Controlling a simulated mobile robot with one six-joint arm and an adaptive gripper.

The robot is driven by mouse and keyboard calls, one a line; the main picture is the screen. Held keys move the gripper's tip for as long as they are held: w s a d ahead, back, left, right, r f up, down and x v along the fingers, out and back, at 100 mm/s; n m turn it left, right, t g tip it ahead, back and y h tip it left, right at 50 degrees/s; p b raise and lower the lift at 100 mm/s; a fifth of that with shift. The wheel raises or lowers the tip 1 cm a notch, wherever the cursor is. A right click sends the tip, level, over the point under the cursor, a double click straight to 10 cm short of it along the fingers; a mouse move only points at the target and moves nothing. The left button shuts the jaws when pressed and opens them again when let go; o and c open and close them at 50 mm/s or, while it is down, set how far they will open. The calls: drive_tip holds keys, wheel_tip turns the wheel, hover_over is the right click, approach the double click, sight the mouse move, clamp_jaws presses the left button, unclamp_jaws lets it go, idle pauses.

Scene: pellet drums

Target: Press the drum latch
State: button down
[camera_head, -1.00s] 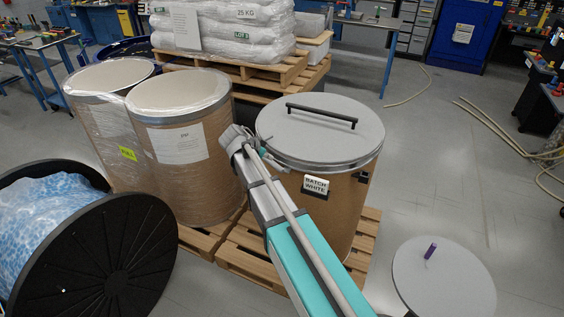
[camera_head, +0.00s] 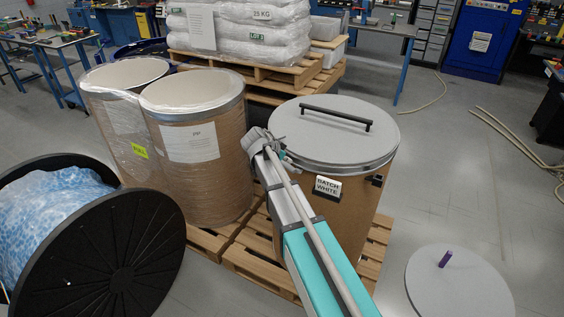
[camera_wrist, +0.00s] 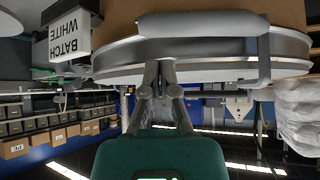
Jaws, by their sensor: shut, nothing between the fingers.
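The closed drum (camera_head: 345,215) is brown with a grey lid (camera_head: 335,130), a black lid handle and a "BATCH WHITE" label (camera_head: 328,188). In the wrist view its metal rim band (camera_wrist: 115,62) crosses the top. A long grey lever-like bar (camera_wrist: 200,20) lies along that band and looks like the latch; its gap to the drum cannot be judged. My gripper (camera_head: 282,155) is at the drum's left side near the rim. In the wrist view my gripper (camera_wrist: 158,68) is shut and empty, fingertips by the rim below the bar. Contact cannot be told.
Two open, wrapped drums (camera_head: 200,150) stand close on the left, on a wooden pallet (camera_head: 255,262). A black reel (camera_head: 125,260) is at front left. A stack of white sacks (camera_head: 240,30) is behind. A grey disc (camera_head: 460,285) with a purple peg lies at front right. Floor right is mostly clear.

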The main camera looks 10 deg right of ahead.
drive_tip(key=shift+b+x, duration=1.7)
drive_tip(key=shift+x, duration=1.05)
